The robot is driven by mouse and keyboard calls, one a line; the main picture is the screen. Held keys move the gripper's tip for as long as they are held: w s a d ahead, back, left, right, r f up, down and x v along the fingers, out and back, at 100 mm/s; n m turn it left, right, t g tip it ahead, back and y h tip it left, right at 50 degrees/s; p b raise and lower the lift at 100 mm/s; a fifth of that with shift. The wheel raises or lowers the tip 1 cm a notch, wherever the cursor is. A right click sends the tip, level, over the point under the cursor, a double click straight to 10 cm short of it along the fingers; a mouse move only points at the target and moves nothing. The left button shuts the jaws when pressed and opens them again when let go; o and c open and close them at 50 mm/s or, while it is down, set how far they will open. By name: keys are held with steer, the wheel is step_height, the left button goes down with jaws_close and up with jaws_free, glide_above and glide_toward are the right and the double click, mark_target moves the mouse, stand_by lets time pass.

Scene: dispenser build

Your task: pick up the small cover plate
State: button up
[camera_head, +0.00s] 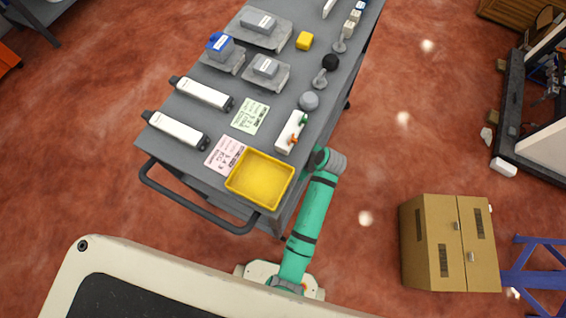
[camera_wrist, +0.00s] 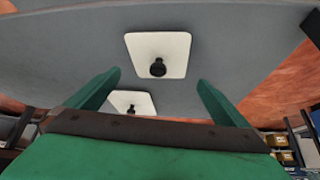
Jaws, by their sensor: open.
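In the wrist view, a white square plate with a black knob (camera_wrist: 174,43) lies on a grey surface, ahead of and between my fingertips. A second white plate with a black knob (camera_wrist: 143,101) shows lower down, partly hidden behind my gripper. It looks smaller, but I cannot tell if that is only distance. My gripper (camera_wrist: 160,77) has its two green fingers wide apart with nothing between them, and it looks clear of both plates. In the head view neither plate is seen, and my gripper is hidden at the right side of the grey cart (camera_head: 272,122).
The cart top holds a yellow tray (camera_head: 232,190), pink and green sheets, white bars, grey blocks on plates, a yellow cube (camera_head: 304,40) and knobs. A cardboard box (camera_head: 436,245) stands on the floor at right. In the wrist view, shelves with boxes (camera_wrist: 283,148) show at lower right.

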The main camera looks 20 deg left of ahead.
steer(key=shift+x, duration=2.8)
steer(key=shift+w+d, duration=0.15)
steer(key=shift+c, duration=0.6)
steer(key=c, duration=0.9)
